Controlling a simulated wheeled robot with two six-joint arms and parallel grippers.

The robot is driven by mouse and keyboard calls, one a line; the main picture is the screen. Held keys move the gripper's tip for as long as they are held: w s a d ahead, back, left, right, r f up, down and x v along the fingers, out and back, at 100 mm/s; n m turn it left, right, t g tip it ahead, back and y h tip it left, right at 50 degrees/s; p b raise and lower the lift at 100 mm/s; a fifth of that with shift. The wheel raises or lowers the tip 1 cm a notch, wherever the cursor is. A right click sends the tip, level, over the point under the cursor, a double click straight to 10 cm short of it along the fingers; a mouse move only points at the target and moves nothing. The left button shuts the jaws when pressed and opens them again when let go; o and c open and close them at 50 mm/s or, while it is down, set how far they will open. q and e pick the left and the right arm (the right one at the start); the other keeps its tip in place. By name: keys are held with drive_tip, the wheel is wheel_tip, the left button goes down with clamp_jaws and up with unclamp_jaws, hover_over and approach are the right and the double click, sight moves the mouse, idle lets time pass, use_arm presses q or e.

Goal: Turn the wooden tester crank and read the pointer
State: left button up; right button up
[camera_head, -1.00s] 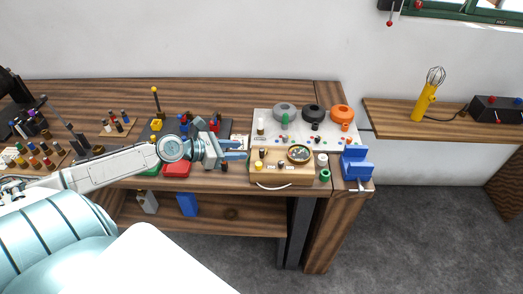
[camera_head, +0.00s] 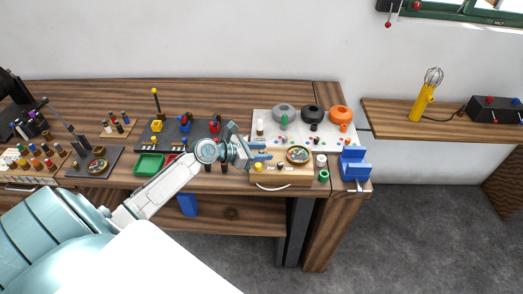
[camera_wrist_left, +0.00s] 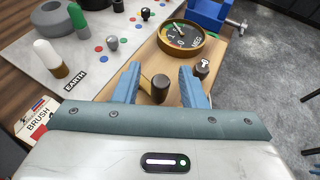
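The wooden tester (camera_head: 284,181) is a light wood box near the right front of the bench. Its round brass-rimmed gauge (camera_head: 298,154) also shows in the left wrist view (camera_wrist_left: 181,40), but I cannot read its pointer there. The tester's dark crank knob (camera_wrist_left: 160,88) stands on a brass-coloured arm in the left wrist view. My left gripper (camera_head: 269,151) is open, its blue fingers on either side of the knob in the wrist view (camera_wrist_left: 160,82). Gaps show beside the knob; contact is not evident. My right gripper is not in view.
A white board (camera_head: 262,124) with grey, black and orange round parts lies behind the tester. A blue vise-like block (camera_head: 354,165) stands to its right. Green tray (camera_head: 149,164) and several small parts lie to the left. A yellow whisk-like tool (camera_head: 423,102) is on the side shelf.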

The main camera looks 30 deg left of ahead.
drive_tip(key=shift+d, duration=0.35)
use_arm(q)
clamp_jaws()
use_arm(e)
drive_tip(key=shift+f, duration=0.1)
